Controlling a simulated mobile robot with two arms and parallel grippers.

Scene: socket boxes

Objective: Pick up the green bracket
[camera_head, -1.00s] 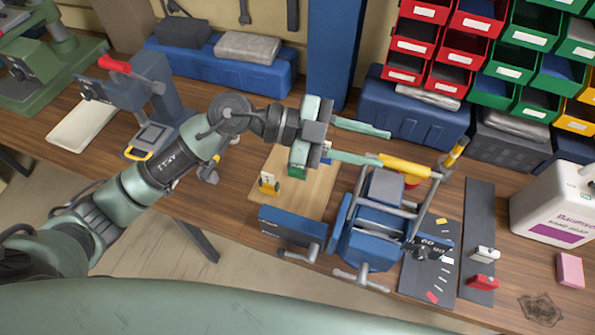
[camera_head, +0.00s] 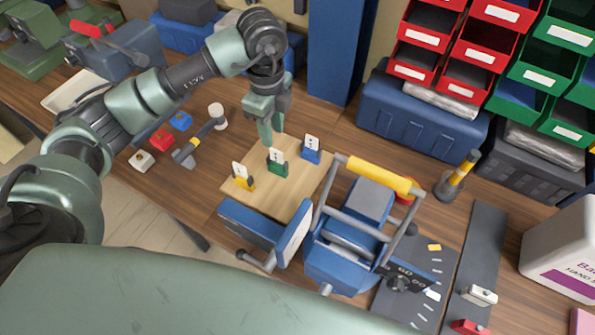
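The green bracket (camera_head: 278,169) stands on the light wooden board (camera_head: 282,204), with a white plate showing at its top. A yellow bracket (camera_head: 244,182) is to its left and a blue bracket (camera_head: 311,156) to its right, each with a similar white plate. My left gripper (camera_head: 268,138) points down just behind the green bracket in the picture. Its fingers overlap in this view, so their gap cannot be judged. The green bracket still rests on the board, and I see no clear contact with it. My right gripper is out of view.
A blue vise (camera_head: 350,240) with a yellow-gripped bar (camera_head: 379,175) stands right of the board. A hammer (camera_head: 200,137) and small blue, red and white pieces lie to the left. A blue box (camera_head: 410,118) and red and green bins are behind.

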